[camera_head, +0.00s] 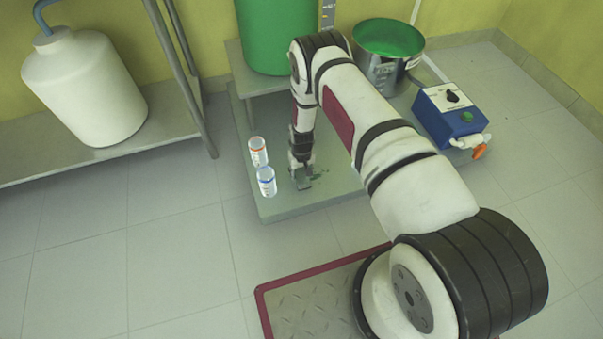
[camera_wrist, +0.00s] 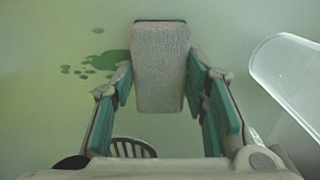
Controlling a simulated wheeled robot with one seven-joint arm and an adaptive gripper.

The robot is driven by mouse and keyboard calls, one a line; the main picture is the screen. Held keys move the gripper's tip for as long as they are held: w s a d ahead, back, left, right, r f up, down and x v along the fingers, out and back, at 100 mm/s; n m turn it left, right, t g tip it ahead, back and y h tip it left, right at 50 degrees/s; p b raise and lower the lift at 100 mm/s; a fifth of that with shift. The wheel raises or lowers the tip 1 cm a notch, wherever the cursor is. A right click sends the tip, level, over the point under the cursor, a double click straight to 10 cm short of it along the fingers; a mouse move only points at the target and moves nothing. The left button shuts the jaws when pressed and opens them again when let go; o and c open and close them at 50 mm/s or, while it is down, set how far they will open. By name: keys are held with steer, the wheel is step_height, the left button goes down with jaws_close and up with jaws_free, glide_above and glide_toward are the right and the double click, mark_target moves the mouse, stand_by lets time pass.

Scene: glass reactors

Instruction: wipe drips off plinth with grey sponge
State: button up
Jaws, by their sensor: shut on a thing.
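A grey sponge (camera_wrist: 160,68) is held between the green-padded fingers of my gripper (camera_wrist: 161,84) in the wrist view. In the head view my gripper (camera_head: 301,178) points down at the front part of the pale green plinth (camera_head: 280,207). Dark green drips (camera_wrist: 103,61) lie on the plinth to the left of the sponge in the wrist view, one large blotch with several small spots. In the head view the drips (camera_head: 319,178) show just right of my gripper. I cannot tell whether the sponge touches the plinth.
Two clear bottles, one red-marked (camera_head: 258,152) and one blue-marked (camera_head: 267,182), stand close left of my gripper. A green vessel (camera_head: 277,35), a steel pot with green contents (camera_head: 388,50) and a blue control box (camera_head: 450,113) are behind. A white carboy (camera_head: 84,90) sits on the left shelf.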

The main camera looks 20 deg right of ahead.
steer(key=shift+d+r, duration=0.15)
steer(key=shift+d, duration=1.85)
steer(key=shift+d+f, duration=0.2)
steer(key=shift+d, duration=1.8)
steer(key=shift+d+r, duration=0.1)
steer(key=shift+d, duration=1.9)
